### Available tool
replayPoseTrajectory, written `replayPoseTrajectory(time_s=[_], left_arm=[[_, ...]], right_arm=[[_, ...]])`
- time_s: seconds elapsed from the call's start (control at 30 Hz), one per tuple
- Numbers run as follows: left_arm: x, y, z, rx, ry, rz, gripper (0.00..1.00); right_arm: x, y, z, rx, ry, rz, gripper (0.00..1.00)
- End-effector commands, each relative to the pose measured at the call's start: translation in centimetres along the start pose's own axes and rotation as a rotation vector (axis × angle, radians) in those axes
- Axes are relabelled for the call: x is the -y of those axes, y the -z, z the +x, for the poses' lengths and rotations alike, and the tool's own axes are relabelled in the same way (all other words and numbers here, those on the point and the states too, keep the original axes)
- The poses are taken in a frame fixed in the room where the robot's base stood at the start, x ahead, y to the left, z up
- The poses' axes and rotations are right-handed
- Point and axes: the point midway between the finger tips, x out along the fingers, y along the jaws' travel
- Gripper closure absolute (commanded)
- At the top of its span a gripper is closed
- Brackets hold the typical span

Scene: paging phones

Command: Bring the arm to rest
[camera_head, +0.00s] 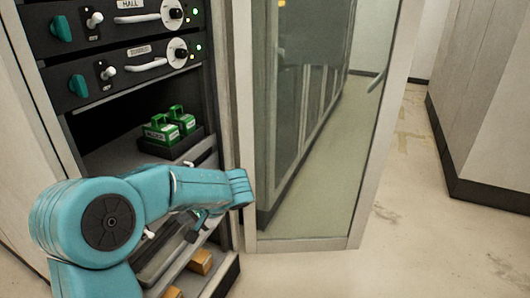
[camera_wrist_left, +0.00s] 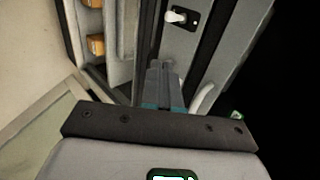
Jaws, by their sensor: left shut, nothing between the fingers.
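My left arm, teal, comes in from the lower left in the head view and reaches across the front of the open rack. Its gripper (camera_head: 206,218) hangs below the wrist, in front of the lower shelf and close to the rack's right edge. In the left wrist view the gripper's fingers (camera_wrist_left: 165,84) are together with nothing between them. My right gripper does not show in either view.
The rack holds two black panels (camera_head: 120,60) with knobs and switches. Green blocks (camera_head: 168,128) sit in a dark tray on a shelf, with orange-brown blocks (camera_head: 200,262) lower down. An open glass door (camera_head: 330,150) stands just right of the arm. Floor beyond is clear.

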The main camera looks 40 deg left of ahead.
Motion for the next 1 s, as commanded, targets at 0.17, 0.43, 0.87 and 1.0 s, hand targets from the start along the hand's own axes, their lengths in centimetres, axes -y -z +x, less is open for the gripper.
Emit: replayPoseTrajectory(time_s=[0.17,0.43,0.87,1.0], left_arm=[[-2.1,0.2,0.0,-0.007,-0.058,0.047,1.00],[-20.9,-3.0,-2.5,-0.034,-0.603,0.331,1.00],[-38.5,-16.4,-11.3,0.014,-1.188,0.130,1.00],[-38.9,-17.4,-10.9,0.009,-1.169,0.076,1.00]], right_arm=[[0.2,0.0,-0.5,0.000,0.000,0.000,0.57],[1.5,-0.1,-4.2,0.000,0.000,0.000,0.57],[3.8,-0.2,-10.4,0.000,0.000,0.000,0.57],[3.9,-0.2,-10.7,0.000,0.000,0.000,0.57]])
